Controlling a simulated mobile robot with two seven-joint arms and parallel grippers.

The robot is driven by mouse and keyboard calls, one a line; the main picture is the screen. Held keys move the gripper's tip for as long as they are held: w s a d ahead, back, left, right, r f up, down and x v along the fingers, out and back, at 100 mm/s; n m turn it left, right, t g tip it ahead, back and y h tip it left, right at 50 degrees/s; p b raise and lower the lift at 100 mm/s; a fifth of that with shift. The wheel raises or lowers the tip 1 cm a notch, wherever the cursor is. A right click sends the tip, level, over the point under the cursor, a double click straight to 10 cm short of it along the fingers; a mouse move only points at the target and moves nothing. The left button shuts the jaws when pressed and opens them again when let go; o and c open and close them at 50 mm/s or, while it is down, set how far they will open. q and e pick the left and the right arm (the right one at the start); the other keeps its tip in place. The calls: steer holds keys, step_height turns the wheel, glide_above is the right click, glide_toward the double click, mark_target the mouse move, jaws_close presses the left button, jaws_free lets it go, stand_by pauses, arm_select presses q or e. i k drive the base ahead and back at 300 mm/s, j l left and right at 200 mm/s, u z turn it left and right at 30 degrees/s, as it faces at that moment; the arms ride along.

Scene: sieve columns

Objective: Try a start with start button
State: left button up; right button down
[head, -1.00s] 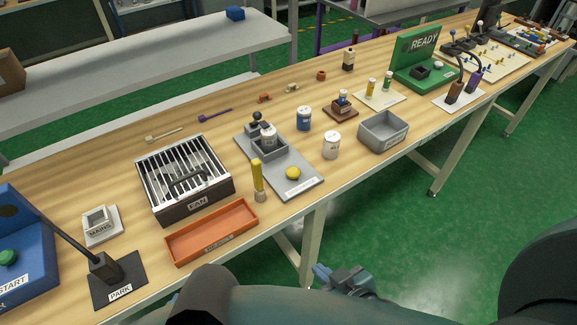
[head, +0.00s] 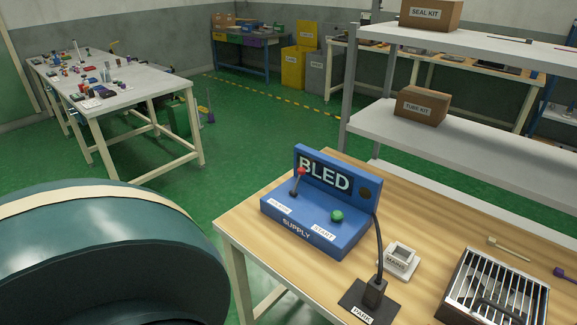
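The start button is a green round button (head: 337,215) on the top of a blue supply box (head: 318,240), with a START label in front of it. The box stands on the left end of the wooden table in the head view. Its upright panel reads BLED (head: 325,174). A red-tipped lever (head: 298,180) stands left of the button and looks nearly upright, leaning slightly. Neither gripper shows in the head view now.
A black plug (head: 375,290) with a cable stands on the PARK plate. A white MAINS socket (head: 399,260) and the fan box (head: 495,294) are to its right. Shelves with a TUBE KIT carton (head: 421,106) stand behind. Green floor (head: 215,190) is open to the left.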

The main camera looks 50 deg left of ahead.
mark_target(337, 215)
steer(key=k+u, duration=0.1)
steer(key=u, duration=1.1)
